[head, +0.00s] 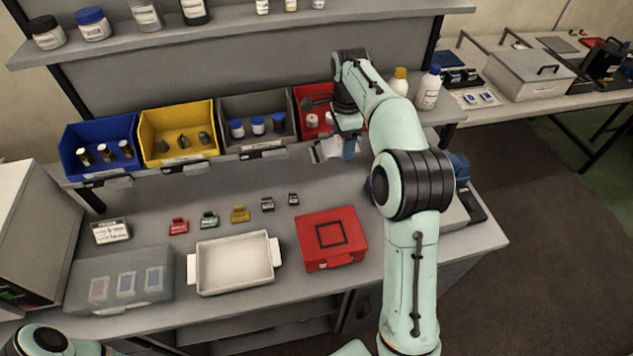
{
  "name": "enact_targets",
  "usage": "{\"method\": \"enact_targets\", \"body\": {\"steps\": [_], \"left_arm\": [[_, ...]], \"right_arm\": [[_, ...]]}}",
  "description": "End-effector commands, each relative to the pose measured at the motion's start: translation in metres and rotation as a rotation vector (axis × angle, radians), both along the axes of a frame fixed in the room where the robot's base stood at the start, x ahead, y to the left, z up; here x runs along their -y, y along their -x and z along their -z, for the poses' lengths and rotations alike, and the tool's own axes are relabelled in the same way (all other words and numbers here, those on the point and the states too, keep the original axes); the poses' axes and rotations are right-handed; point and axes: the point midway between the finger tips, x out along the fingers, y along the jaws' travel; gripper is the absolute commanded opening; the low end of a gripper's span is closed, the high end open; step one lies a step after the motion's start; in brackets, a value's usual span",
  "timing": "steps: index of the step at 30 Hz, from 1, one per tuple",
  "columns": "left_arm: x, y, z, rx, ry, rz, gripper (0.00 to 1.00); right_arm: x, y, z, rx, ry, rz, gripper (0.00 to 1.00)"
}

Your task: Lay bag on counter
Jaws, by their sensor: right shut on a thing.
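My right arm reaches in from the bottom right over the counter. Its gripper (346,132) is in front of the red bin and is shut on a small whitish bag (328,150) that hangs below it. A blue patch shows beside the bag; I cannot tell what it belongs to. The bag is above the grey counter (330,190), seemingly apart from it. The fingers and part of the bag are hard to make out. My left gripper is out of view; only part of that arm shows at the bottom left.
A white tray (234,290), a red case (332,256) and a clear-lidded box (120,279) stand in front. Small coloured tags sit between. Counter space is free behind the red case.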

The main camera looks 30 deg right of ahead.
Motion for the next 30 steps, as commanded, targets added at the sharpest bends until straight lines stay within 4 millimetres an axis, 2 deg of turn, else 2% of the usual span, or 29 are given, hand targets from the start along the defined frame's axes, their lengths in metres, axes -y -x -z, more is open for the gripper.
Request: {"method": "enact_targets", "body": {"steps": [5,12,16,21,26,30], "left_arm": [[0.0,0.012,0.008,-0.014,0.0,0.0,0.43],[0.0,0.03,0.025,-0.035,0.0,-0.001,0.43],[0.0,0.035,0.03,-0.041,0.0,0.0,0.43],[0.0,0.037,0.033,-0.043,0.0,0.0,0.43],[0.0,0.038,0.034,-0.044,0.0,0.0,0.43],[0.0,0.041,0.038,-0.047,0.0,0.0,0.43]], "right_arm": [[0.0,0.003,0.022,-0.007,0.0,0.0,0.35],[0.0,0.004,0.087,-0.01,0.0,0.0,0.35],[0.0,0.004,0.118,-0.008,-0.001,-0.001,0.35],[0.0,0.002,0.141,-0.003,0.0,-0.001,0.35],[0.0,0.002,0.152,-0.003,0.0,0.0,0.35],[0.0,0.003,0.178,-0.006,0.0,0.0,0.35]]}}
